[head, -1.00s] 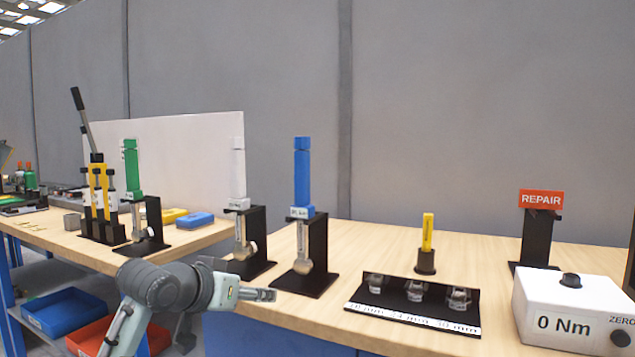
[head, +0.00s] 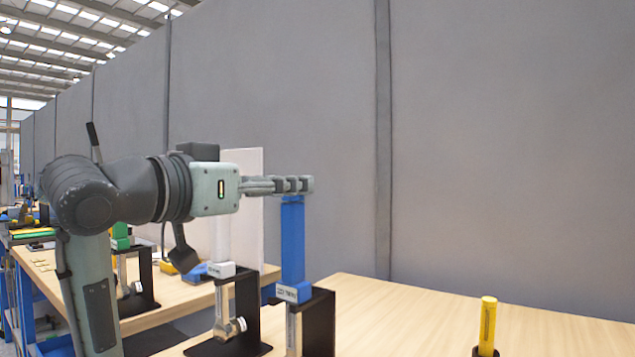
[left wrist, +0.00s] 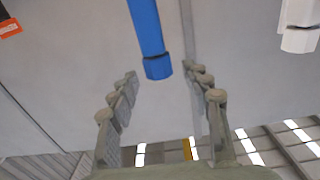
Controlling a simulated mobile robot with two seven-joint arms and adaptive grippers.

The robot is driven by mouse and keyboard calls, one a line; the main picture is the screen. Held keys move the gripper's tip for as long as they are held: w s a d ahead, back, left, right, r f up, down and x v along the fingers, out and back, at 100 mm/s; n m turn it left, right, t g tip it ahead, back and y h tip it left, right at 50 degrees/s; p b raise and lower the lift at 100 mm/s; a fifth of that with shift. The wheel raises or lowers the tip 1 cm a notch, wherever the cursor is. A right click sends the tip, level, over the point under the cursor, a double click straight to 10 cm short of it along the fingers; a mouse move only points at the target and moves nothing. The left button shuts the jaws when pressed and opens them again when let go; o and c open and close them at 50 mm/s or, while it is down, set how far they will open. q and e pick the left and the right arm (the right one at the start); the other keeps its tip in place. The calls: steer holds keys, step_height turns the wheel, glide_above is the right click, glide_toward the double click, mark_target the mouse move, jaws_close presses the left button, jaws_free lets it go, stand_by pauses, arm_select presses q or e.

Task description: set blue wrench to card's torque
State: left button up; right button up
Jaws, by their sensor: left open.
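The blue wrench (head: 292,240) stands upright in a black stand (head: 319,325), handle up, with a white scale label whose reading is too small to make out. My left gripper (head: 300,185) reaches in level from the left at the top of the blue handle, hiding its tip. In the left wrist view the end of the blue handle (left wrist: 157,66) shows between the spread fingers of my left gripper (left wrist: 162,76), with gaps on both sides. The fingers are open and not closed on it. No torque card can be made out. My right gripper is out of view.
A white wrench (head: 222,240) stands in its own stand just left of the blue one. A green wrench (head: 120,237) is farther left. A yellow tool (head: 487,325) stands upright at the lower right. The bench top (head: 400,315) between is clear.

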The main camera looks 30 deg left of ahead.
arm_select(q)
steer(key=w, duration=0.6)
steer(key=shift+w+d+p, duration=0.3)
steer(key=shift+w+p, duration=0.1)
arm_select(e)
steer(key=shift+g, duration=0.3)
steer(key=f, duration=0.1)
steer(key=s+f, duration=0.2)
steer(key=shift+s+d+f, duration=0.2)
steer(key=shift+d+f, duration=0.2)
arm_select(q)
steer(key=shift+c, duration=0.5)
jaws_close()
